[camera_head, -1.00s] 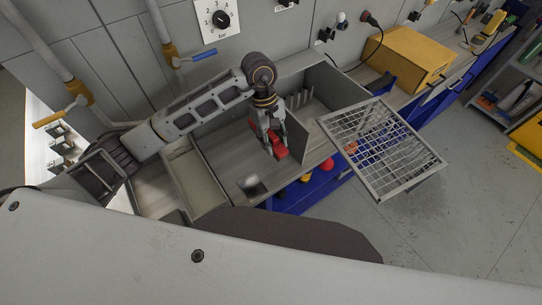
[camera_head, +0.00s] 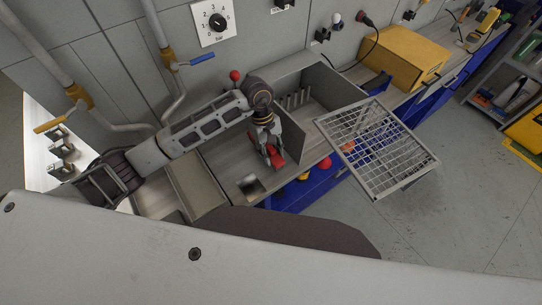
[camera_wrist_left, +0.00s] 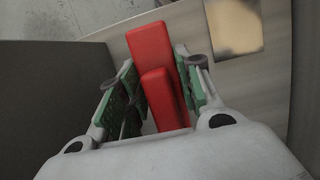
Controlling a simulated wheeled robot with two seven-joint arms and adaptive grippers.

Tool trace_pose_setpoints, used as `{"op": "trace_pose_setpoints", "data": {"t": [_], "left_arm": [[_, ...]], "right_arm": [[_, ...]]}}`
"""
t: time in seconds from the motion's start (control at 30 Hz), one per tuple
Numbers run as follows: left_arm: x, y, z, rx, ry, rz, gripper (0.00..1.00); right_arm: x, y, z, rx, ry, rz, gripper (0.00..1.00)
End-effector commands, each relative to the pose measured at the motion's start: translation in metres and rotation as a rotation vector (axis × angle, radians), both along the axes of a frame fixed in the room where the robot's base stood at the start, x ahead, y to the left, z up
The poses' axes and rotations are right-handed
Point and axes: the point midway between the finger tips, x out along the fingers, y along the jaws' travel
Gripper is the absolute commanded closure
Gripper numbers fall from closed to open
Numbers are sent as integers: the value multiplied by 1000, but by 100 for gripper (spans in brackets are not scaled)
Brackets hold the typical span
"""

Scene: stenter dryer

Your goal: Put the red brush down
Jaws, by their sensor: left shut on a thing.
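The red brush shows in the head view (camera_head: 277,158) as a small red piece at my left gripper (camera_head: 271,150). In the left wrist view the red brush (camera_wrist_left: 154,60) lies lengthwise between the green-padded fingers of my left gripper (camera_wrist_left: 160,85), which is shut on it. A grey worktop (camera_wrist_left: 230,75) lies beneath the brush. I cannot tell whether the brush touches it. My right gripper does not show.
A grey divider (camera_head: 291,136) stands just right of the gripper. A wire grid basket (camera_head: 376,148) juts out at the right. A shallow tray (camera_head: 196,185) lies to the left. A yellow box (camera_head: 405,58) stands at the back right. A small metallic square plate (camera_head: 250,184) lies near the front edge.

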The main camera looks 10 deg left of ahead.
Motion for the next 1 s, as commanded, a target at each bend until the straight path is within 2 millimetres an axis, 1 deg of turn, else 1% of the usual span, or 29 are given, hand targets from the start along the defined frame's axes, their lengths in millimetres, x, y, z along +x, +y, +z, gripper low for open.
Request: {"op": "trace_pose_setpoints", "data": {"t": [0.2, 0.3, 0.6, 0.8, 0.83, 1.0], "left_arm": [[-1, -1, -21, -1, 3, 1, 100], [-1, 0, -27, 0, 2, 1, 100], [0, 0, -29, 0, 0, 0, 100], [0, 0, -32, 0, 0, -1, 100], [0, 0, -33, 0, 0, 0, 64], [0, 0, -32, -1, 1, 0, 44]], "right_arm": [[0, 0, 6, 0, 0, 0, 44], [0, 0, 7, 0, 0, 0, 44], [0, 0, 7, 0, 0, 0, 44], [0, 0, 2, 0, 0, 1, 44], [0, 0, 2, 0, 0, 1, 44], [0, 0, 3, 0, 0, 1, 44]]}}
